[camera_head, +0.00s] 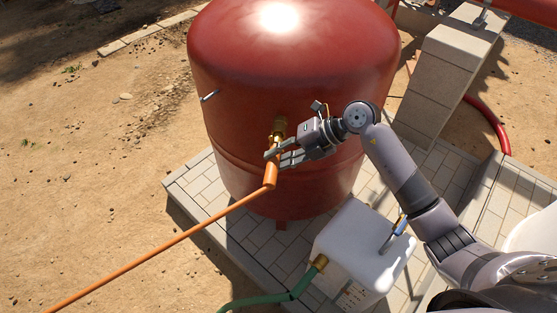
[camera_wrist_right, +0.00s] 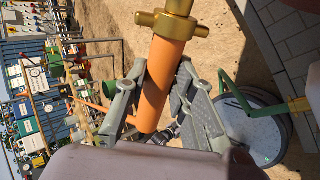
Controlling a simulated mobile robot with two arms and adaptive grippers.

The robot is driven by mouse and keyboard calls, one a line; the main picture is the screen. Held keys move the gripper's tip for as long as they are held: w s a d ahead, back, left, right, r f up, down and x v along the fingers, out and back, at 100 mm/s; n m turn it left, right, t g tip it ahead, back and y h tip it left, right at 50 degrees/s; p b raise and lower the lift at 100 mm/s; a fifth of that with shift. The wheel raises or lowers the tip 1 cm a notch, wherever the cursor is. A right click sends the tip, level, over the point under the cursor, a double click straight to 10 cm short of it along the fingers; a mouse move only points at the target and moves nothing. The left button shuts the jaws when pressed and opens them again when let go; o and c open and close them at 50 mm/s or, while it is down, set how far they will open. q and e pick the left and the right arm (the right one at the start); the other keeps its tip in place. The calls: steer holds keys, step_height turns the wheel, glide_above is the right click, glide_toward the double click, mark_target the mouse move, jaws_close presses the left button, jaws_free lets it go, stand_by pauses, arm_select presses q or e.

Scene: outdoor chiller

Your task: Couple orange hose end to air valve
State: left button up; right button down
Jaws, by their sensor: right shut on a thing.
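The orange hose (camera_head: 170,244) runs from the lower left up to the red tank. Its end piece (camera_head: 271,173) sits between the fingers of my right gripper (camera_head: 277,157), which is shut on it. In the right wrist view the orange hose end (camera_wrist_right: 160,85) lies between the fingers of the right gripper (camera_wrist_right: 158,95), with a brass fitting (camera_wrist_right: 172,22) at its top. The brass air valve (camera_head: 279,128) is on the tank's front, directly above the hose end. The two look in line and touching, but I cannot tell if they are joined. My left gripper is not in view.
The large red tank (camera_head: 235,80) stands on a paved pad (camera_head: 205,191). A white container (camera_head: 345,240) with a green hose (camera_head: 262,302) stands in front of it at the right. A block pillar (camera_head: 440,85) is behind my right arm. Bare ground lies at the left.

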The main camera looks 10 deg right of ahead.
steer(key=shift+w+d, duration=0.1)
steer(key=shift+w, duration=0.2)
steer(key=shift+w, duration=0.15)
steer(key=shift+w+d, duration=0.3)
steer(key=shift+w, duration=0.3)
steer(key=c, duration=1.3)
jaws_free()
steer(key=shift+o, duration=0.4)
steer(key=o, duration=0.4)
